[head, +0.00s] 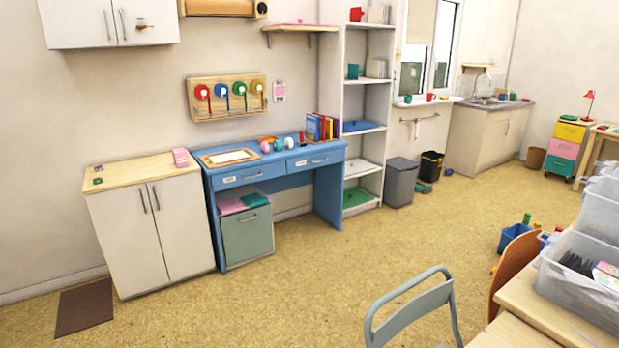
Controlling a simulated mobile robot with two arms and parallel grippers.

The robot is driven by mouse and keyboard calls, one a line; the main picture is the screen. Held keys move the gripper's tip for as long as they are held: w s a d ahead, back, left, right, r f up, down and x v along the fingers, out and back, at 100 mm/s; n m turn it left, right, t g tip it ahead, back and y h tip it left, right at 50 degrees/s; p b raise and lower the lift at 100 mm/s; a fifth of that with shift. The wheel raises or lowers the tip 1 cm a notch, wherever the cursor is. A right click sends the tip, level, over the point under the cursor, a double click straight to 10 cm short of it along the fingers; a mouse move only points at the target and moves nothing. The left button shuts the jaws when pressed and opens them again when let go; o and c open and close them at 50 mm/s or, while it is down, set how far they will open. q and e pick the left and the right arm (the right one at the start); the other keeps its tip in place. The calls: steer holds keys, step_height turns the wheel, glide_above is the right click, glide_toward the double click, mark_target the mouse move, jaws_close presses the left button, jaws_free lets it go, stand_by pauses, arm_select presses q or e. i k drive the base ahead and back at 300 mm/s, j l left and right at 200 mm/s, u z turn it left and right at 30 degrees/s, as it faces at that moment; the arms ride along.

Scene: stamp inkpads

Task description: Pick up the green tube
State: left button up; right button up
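A small green upright piece (527,218) shows at the blue bin (514,236) on the floor at the right. It is too small to tell if it is the green tube, or whether it stands in the bin or behind it. Two small items with green on them (97,180) lie on the wooden top of the white cabinet (130,235) at the left; their shape is unclear. Neither of my grippers is in view.
A blue desk (330,190) with books and small items stands against the wall beside a white shelf (370,150). A grey-green chair (410,300) and a table with clear bins (585,285) fill the lower right. The middle floor is open.

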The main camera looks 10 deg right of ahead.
mark_target(527, 215)
steer(key=i+j+u, duration=0.25)
steer(key=i, duration=0.25)
steer(key=i+j+u, duration=0.25)
steer(key=i, duration=0.3)
steer(key=i+u, duration=0.25)
steer(key=i, duration=0.25)
steer(key=i+l+z, duration=0.15)
steer(key=i+z, duration=0.75)
steer(key=i+j+z, duration=0.1)
steer(key=i+z, duration=0.3)
steer(key=i+j+z, duration=0.25)
steer(key=z, duration=0.2)
steer(key=i+l+z, duration=0.25)
steer(key=i+z, duration=0.15)
steer(key=i, duration=0.2)
steer(key=i+z, duration=0.35)
steer(key=i, duration=0.25)
steer(key=i+j+z, duration=0.1)
steer(key=i+z, duration=0.3)
steer(key=i, duration=0.25)
steer(key=i+z, duration=0.2)
steer(key=i, duration=0.75)
steer(key=i+z, duration=0.25)
steer(key=i, duration=0.7)
steer(key=i+l+u, duration=0.25)
steer(key=i, duration=0.25)
steer(key=i+l+u, duration=0.2)
steer(key=i+l, duration=0.2)
steer(key=i, duration=0.1)
